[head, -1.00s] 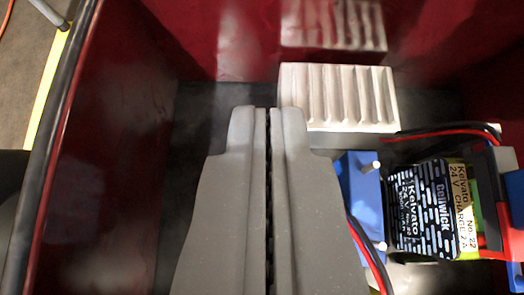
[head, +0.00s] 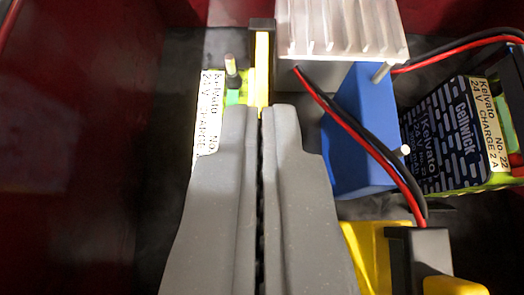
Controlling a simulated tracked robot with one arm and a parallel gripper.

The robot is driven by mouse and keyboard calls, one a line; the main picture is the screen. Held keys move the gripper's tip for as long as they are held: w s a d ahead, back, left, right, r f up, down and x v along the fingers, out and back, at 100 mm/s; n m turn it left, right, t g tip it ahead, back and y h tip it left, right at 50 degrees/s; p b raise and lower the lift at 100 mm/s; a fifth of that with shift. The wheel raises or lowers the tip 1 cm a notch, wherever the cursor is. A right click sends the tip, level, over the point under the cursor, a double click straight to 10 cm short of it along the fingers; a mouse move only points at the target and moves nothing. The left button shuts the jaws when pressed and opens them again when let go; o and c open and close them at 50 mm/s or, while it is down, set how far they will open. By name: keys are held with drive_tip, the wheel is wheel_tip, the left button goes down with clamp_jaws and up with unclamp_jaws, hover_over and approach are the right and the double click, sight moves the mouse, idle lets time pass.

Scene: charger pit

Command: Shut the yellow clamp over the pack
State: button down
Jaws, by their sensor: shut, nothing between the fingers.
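My gripper (head: 262,112) is shut and empty, pointing up the picture in the middle. A narrow yellow bar (head: 262,72) with a dark end stands just beyond its fingertips. A larger yellow part (head: 368,255) shows at the lower right beside a dark block. I cannot tell which yellow part is the clamp, or whether they are joined. A black pack (head: 440,135) with white print and a cream label lies at the right. Another cream label (head: 208,120) on a yellow-green edge shows left of the fingers, which hide part of it.
A silver finned block (head: 340,30) stands at the top. A blue block (head: 360,130) with metal pins is right of the fingers. Red and black wires (head: 360,140) cross it. Dark red walls (head: 70,150) bound the pit; dark floor is bare at the left.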

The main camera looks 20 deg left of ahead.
idle(0.3)
drive_tip(key=p+v, duration=0.2)
drive_tip(key=v, duration=1.1)
drive_tip(key=shift+s+d+r, duration=0.2)
drive_tip(key=shift+s, duration=0.05)
